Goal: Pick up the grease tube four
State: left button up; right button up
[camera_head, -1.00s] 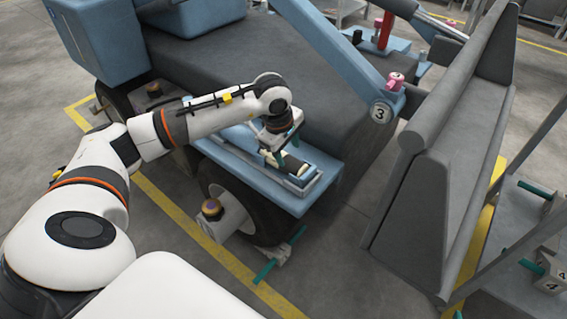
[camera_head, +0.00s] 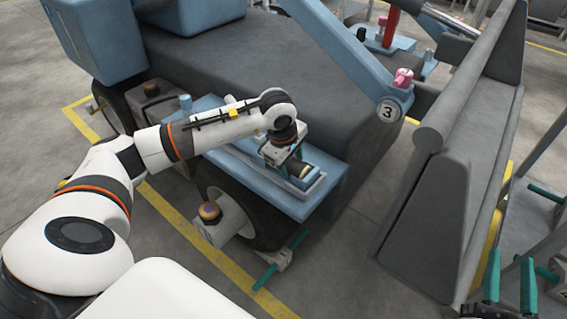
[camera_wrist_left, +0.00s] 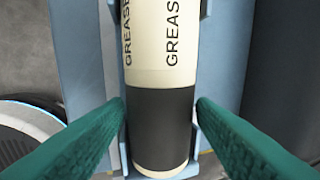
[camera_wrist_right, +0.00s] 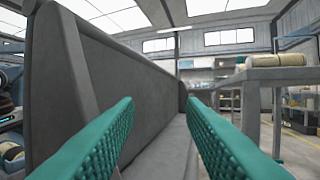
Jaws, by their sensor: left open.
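A cream grease tube with a dark end band and black GREASE lettering (camera_wrist_left: 160,75) lies in a blue tray in the left wrist view. In the head view its end (camera_head: 302,170) shows on the blue side shelf of the machine, the rest covered by my gripper. My left gripper (camera_head: 284,160) is over the tube. In the left wrist view its green fingers (camera_wrist_left: 160,115) are apart, one on each side of the dark band, with no clear grip on it. My right gripper (camera_head: 510,280) is open and empty at the lower right; its fingers (camera_wrist_right: 160,125) show apart.
The blue shelf (camera_head: 290,205) sits above a dark wheel (camera_head: 258,215). A large grey bucket (camera_head: 455,160) stands to the right. In the right wrist view a grey panel (camera_wrist_right: 95,75) fills the left, and a bench (camera_wrist_right: 265,78) carries a cream roll.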

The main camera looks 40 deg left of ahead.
pick_arm(q)
jog(key=shift+b+x, duration=0.3)
jog(key=shift+x, duration=0.5)
pick_arm(e)
jog(key=r, duration=0.1)
jog(key=r+t, duration=0.1)
jog(key=r+t+y, duration=0.1)
jog(key=shift+s+a+r, duration=0.15)
jog(key=shift+s+a, duration=0.15)
jog(key=shift+s, duration=0.05)
pick_arm(q)
jog(key=shift+c, duration=0.2)
jog(key=c, duration=0.6)
